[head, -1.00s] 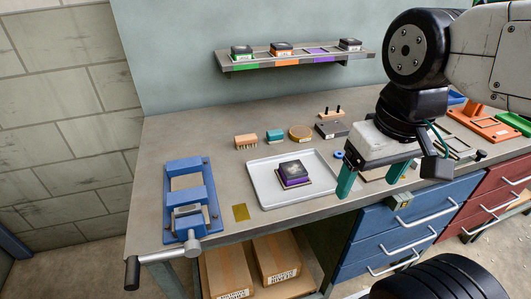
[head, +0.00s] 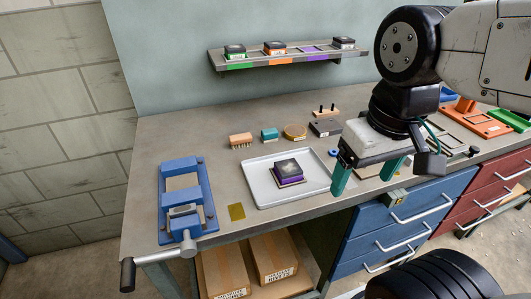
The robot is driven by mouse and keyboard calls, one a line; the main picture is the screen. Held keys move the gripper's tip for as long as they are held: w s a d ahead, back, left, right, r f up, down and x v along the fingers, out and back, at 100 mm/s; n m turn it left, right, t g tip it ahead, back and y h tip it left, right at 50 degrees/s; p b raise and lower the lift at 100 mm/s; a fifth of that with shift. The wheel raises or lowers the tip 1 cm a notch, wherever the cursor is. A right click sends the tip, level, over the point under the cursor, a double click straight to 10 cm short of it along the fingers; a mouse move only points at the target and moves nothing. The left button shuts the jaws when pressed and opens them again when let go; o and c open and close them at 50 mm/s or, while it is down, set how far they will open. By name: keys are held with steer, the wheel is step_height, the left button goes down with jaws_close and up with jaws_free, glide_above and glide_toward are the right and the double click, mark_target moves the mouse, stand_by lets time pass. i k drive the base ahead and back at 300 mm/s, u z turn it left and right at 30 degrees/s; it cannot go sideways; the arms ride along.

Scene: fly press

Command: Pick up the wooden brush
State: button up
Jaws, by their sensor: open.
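The wooden brush (head: 241,140) lies on the bench behind the white tray, at its left. It has a light wooden back, and its bristles point down toward the bench front. My gripper (head: 366,180) has two green fingers, which are open and apart with nothing seen between them. It hangs over the front edge of the bench, right of the tray and well to the right of and nearer than the brush. Nothing covers the brush.
The white tray (head: 253,180) holds a purple-and-black block (head: 288,172). A blue vise (head: 183,200) stands at the left. A teal block (head: 269,134) and a round tan disc (head: 295,131) sit right of the brush. A shelf (head: 290,60) hangs above the bench.

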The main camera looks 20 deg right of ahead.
mark_target(244, 139)
steer(key=u, duration=0.05)
steer(key=k, duration=0.65)
steer(key=u, duration=0.4)
steer(key=i, duration=1.25)
steer(key=z, duration=0.45)
